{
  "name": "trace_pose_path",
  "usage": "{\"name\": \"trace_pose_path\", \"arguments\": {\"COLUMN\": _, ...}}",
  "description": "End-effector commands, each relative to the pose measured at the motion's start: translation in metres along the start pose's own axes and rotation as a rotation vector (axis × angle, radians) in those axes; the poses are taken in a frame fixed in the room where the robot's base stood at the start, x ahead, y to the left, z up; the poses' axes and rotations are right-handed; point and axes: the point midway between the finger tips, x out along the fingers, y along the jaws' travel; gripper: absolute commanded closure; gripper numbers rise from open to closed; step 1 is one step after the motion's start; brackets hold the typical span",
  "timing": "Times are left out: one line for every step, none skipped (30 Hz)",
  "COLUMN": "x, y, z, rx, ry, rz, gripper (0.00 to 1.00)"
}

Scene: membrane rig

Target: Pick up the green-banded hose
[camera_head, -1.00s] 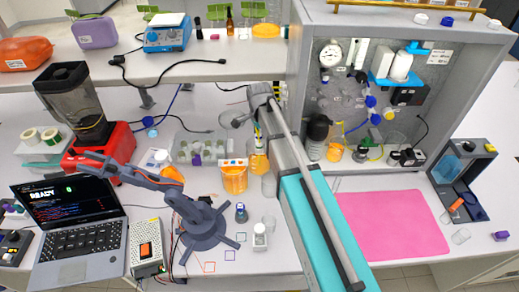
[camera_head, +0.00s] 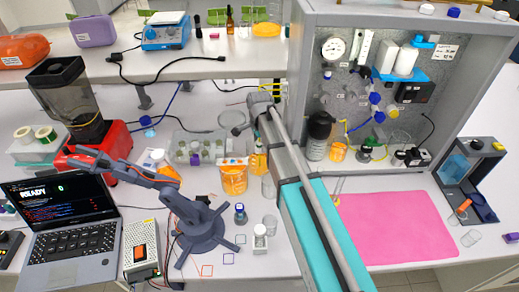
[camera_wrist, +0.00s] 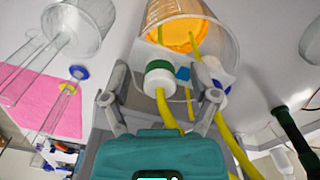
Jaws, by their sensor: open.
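In the wrist view, a white fitting with a green band (camera_wrist: 159,78) sits between my fingers, with a yellow hose running down from it; I take it for the green-banded hose. My gripper (camera_wrist: 167,90) is open, with one finger on each side and no clear contact. A second white fitting with a blue band (camera_wrist: 215,80) and its own yellow hose is beside and partly behind my right finger. In the head view my arm crosses the middle, and my fingers and the green-banded fitting cannot be made out.
A clear cup with orange content (camera_wrist: 190,35) is just beyond the fittings. A clear vessel (camera_wrist: 75,25) is at upper left. A pink mat (camera_head: 395,228) lies right of my arm. The grey cabinet (camera_head: 303,60) stands behind it. An orange beaker (camera_head: 233,180) is left of my arm.

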Motion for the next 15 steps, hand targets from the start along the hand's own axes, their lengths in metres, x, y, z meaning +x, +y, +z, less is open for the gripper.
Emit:
{"name": "trace_pose_path", "arguments": {"x": -0.0003, "y": 0.0, "z": 0.0, "rx": 0.0, "ry": 0.0, "rz": 0.0, "gripper": 0.23}}
{"name": "trace_pose_path", "arguments": {"x": -0.0003, "y": 0.0, "z": 0.0, "rx": 0.0, "ry": 0.0, "rz": 0.0, "gripper": 0.23}}
{"name": "trace_pose_path", "arguments": {"x": -0.0004, "y": 0.0, "z": 0.0, "rx": 0.0, "ry": 0.0, "rz": 0.0, "gripper": 0.23}}
{"name": "trace_pose_path", "arguments": {"x": -0.0004, "y": 0.0, "z": 0.0, "rx": 0.0, "ry": 0.0, "rz": 0.0, "gripper": 0.23}}
{"name": "trace_pose_path", "arguments": {"x": -0.0004, "y": 0.0, "z": 0.0, "rx": 0.0, "ry": 0.0, "rz": 0.0, "gripper": 0.23}}
{"name": "trace_pose_path", "arguments": {"x": -0.0004, "y": 0.0, "z": 0.0, "rx": 0.0, "ry": 0.0, "rz": 0.0, "gripper": 0.23}}
{"name": "trace_pose_path", "arguments": {"x": -0.0004, "y": 0.0, "z": 0.0, "rx": 0.0, "ry": 0.0, "rz": 0.0, "gripper": 0.23}}
{"name": "trace_pose_path", "arguments": {"x": -0.0003, "y": 0.0, "z": 0.0, "rx": 0.0, "ry": 0.0, "rz": 0.0, "gripper": 0.23}}
{"name": "trace_pose_path", "arguments": {"x": -0.0003, "y": 0.0, "z": 0.0, "rx": 0.0, "ry": 0.0, "rz": 0.0, "gripper": 0.23}}
{"name": "trace_pose_path", "arguments": {"x": -0.0003, "y": 0.0, "z": 0.0, "rx": 0.0, "ry": 0.0, "rz": 0.0, "gripper": 0.23}}
{"name": "trace_pose_path", "arguments": {"x": -0.0003, "y": 0.0, "z": 0.0, "rx": 0.0, "ry": 0.0, "rz": 0.0, "gripper": 0.23}}
{"name": "trace_pose_path", "arguments": {"x": -0.0003, "y": 0.0, "z": 0.0, "rx": 0.0, "ry": 0.0, "rz": 0.0, "gripper": 0.23}}
{"name": "trace_pose_path", "arguments": {"x": -0.0003, "y": 0.0, "z": 0.0, "rx": 0.0, "ry": 0.0, "rz": 0.0, "gripper": 0.25}}
{"name": "trace_pose_path", "arguments": {"x": -0.0003, "y": 0.0, "z": 0.0, "rx": 0.0, "ry": 0.0, "rz": 0.0, "gripper": 0.31}}
{"name": "trace_pose_path", "arguments": {"x": -0.0003, "y": 0.0, "z": 0.0, "rx": 0.0, "ry": 0.0, "rz": 0.0, "gripper": 0.38}}
